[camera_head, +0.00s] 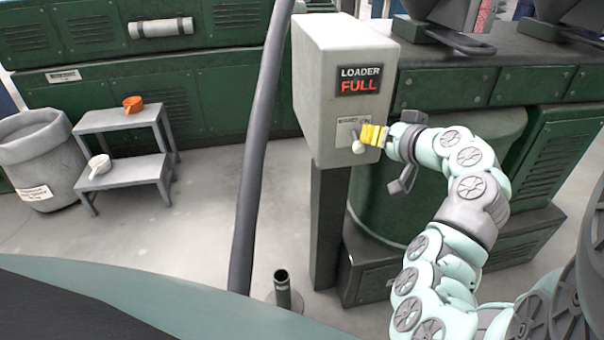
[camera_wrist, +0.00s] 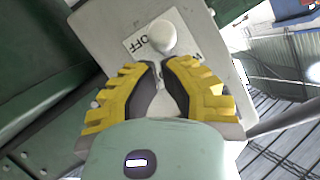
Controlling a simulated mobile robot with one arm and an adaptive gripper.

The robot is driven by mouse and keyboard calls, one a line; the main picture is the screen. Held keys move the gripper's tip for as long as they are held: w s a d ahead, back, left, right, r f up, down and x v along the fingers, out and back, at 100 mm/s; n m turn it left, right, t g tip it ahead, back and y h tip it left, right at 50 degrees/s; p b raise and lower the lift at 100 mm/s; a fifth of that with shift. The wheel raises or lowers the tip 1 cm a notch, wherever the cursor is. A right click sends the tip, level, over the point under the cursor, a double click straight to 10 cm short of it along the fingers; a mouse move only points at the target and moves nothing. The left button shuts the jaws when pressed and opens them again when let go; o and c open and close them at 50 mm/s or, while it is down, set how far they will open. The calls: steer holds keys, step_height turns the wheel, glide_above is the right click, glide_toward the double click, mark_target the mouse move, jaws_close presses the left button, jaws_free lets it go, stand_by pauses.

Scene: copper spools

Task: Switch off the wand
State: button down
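The loader's switch lever has a white ball knob (camera_head: 358,147) and sits low on the front of a grey control box (camera_head: 325,75). In the wrist view the knob (camera_wrist: 162,36) lies over a white label (camera_wrist: 141,43) reading OFF on its left, with an N visible on its right. My gripper (camera_head: 365,134) is at the lever from the right. In the wrist view my yellow fingertips (camera_wrist: 159,68) are close together just below the knob, with the thin stem between them. I cannot tell whether they pinch it. No separate wand can be identified with certainty.
The box display (camera_head: 359,80) reads LOADER FULL. A dark slanting pole (camera_head: 258,160) crosses left of the box. Green machines (camera_head: 480,85) stand behind and right. A step stool (camera_head: 125,165) and bin (camera_head: 37,155) stand left on open floor. A short tube (camera_head: 282,288) stands on the floor.

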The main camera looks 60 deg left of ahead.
steer(key=shift+p, duration=0.35)
steer(key=shift+a+r, duration=0.1)
steer(key=shift+w+a+r, duration=0.2)
steer(key=shift+a+r, duration=0.1)
steer(key=shift+a, duration=0.25)
